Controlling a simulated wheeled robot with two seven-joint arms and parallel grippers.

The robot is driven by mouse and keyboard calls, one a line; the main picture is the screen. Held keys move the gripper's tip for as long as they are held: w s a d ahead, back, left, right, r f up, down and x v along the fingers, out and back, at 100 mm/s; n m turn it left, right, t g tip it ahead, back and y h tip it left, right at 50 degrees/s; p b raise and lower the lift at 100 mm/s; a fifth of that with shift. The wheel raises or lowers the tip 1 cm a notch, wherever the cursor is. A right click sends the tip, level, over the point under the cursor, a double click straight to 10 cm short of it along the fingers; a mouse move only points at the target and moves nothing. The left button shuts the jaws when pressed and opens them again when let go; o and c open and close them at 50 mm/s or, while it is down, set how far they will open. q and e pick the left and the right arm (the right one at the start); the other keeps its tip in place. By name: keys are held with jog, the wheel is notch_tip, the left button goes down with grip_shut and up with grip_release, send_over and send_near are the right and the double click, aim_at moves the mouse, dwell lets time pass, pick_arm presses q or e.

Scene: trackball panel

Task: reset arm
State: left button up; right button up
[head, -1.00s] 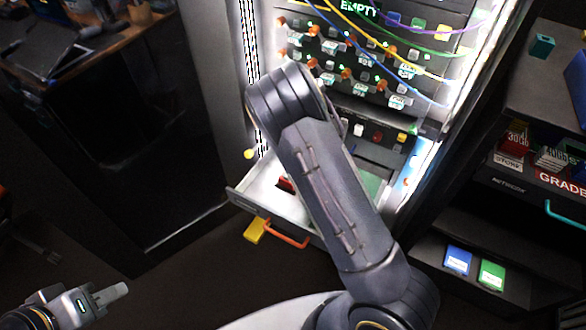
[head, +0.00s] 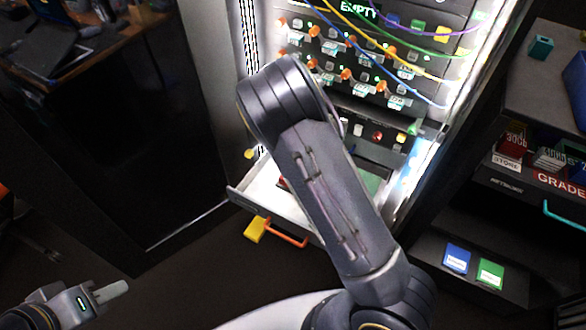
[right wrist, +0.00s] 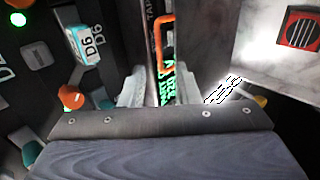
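My left gripper (head: 112,290) is low at the left in the head view, away from the panel. Its light fingertips look like one block, so I cannot tell whether it is open. My right arm (head: 325,190) crosses the middle of the head view in front of the panel, and its gripper is hidden there. In the right wrist view my right gripper (right wrist: 170,90) has its two pale fingers apart with nothing held between them. Beyond the gap are an orange handle (right wrist: 160,40) and green lettering.
The lit panel (head: 345,65) carries cables and orange knobs. An open drawer (head: 255,195) with an orange handle (head: 287,236) and yellow tag (head: 256,230) juts out below. A dark shelf with blue (head: 457,258) and green (head: 490,273) cards stands right. A dark cabinet stands left.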

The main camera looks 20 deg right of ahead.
jog(key=shift+s, duration=0.1)
jog(key=s+d+r+m+g+y+p, duration=0.1)
jog(key=s+r+m+y, duration=0.15)
jog(key=s, duration=0.45)
jog(key=s+d+r+m+g+y+p, duration=0.1)
jog(key=s+r+m+y+p, duration=0.15)
jog(key=s, duration=0.45)
jog(key=s+a+r+m+y+p, duration=0.1)
jog(key=s+a+r+y, duration=0.1)
jog(key=s, duration=0.7)
jog(key=s+a+r+m+t+y+p, duration=0.1)
jog(key=s+a+r+y, duration=0.1)
jog(key=s+a+r, duration=0.3)
jog(key=s+a+r+m+t+y+p, duration=0.1)
jog(key=s+a+r, duration=0.3)
jog(key=s, duration=0.8)
jog(key=shift+s+a+m+y, duration=0.4)
jog(key=shift+a+m+y, duration=0.15)
jog(key=shift+a, duration=0.4)
